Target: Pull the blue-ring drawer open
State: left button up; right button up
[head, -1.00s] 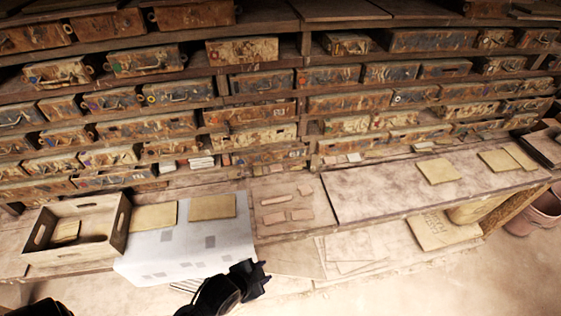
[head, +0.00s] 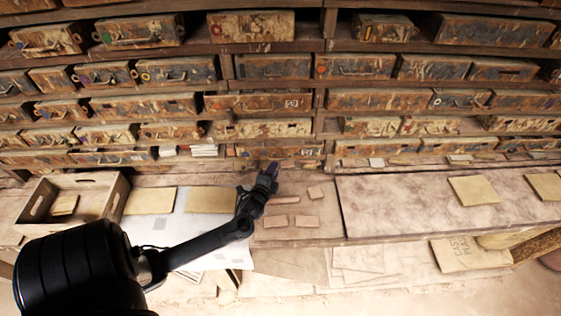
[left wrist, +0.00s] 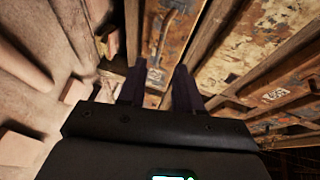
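My left gripper (head: 269,170) is low in front of the bottom drawer row, at the centre of the head view. Just behind it is a worn drawer (head: 290,151); I cannot make out a blue ring on it. In the left wrist view the gripper's two fingers (left wrist: 158,80) stand apart with nothing between them. Beyond the tips a rusty drawer front (left wrist: 178,28) with a bar handle (left wrist: 163,38) shows. I cannot tell the blue-ring drawer for sure, as the ring marks are small. My right gripper is not in view.
Small flat tiles (head: 277,221) lie on the bench below the gripper. A wooden tray (head: 119,200) stands at the left, with square tan tiles (head: 150,201) beside it. A long board (head: 400,205) lies at the right. Shelves of drawers rise behind.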

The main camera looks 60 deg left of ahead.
aim_at(280, 159)
pick_arm(q)
jog(key=x, duration=0.6)
jog(key=shift+w+a, duration=0.25)
jog(key=shift+w, duration=0.05)
jog(key=shift+f, duration=0.1)
jog(key=shift+c, duration=0.5)
grip_shut()
dwell(0.6)
